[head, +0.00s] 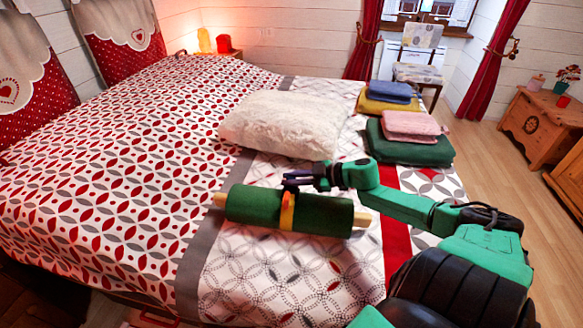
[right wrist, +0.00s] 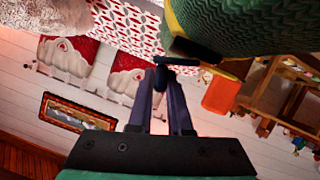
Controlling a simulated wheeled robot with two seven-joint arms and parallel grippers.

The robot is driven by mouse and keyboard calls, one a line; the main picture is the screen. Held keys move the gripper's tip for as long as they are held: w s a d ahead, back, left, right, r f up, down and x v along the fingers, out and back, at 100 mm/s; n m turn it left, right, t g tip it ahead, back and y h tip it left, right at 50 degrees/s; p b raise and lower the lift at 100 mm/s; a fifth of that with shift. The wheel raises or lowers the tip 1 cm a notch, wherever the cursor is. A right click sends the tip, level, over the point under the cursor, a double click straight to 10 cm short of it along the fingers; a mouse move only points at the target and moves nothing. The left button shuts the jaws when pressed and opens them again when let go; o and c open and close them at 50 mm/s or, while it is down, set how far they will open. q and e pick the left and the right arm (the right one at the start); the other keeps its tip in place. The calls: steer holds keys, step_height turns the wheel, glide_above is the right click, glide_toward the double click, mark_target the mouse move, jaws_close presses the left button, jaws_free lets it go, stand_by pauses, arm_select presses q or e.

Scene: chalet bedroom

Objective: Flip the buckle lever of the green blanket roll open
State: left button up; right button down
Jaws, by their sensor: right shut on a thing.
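The green blanket roll (head: 252,206) lies on the bed with a light wooden rod end showing at each side. An orange strap (head: 287,212) goes around its middle; it also shows in the right wrist view (right wrist: 222,94). My right gripper (head: 291,181) is just behind and above the strap, beside the roll. In the right wrist view its two fingertips close on a small dark bar, the buckle lever (right wrist: 176,61), close to the roll (right wrist: 245,25). The lever's exact angle is hard to tell. My left gripper is not in view.
A white fluffy pillow (head: 283,122) lies behind the roll. Folded stacks with a pink blanket (head: 413,125) and a blue one (head: 391,91) lie at the bed's far right. The patterned bed cover (head: 130,170) left of the roll is clear.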

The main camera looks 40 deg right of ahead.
steer(key=shift+s+a+r+n+t+h+p, duration=0.35)
steer(key=shift+n+p, duration=0.35)
steer(key=shift+p, duration=0.45)
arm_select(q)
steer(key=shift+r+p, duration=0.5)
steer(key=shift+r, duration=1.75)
arm_select(e)
steer(key=shift+a+n+t, duration=0.15)
steer(key=shift+n+t, duration=0.1)
steer(key=shift+n, duration=0.15)
steer(key=shift+f, duration=0.1)
steer(key=c, duration=0.8)
jaws_free()
steer(key=shift+c, duration=0.2)
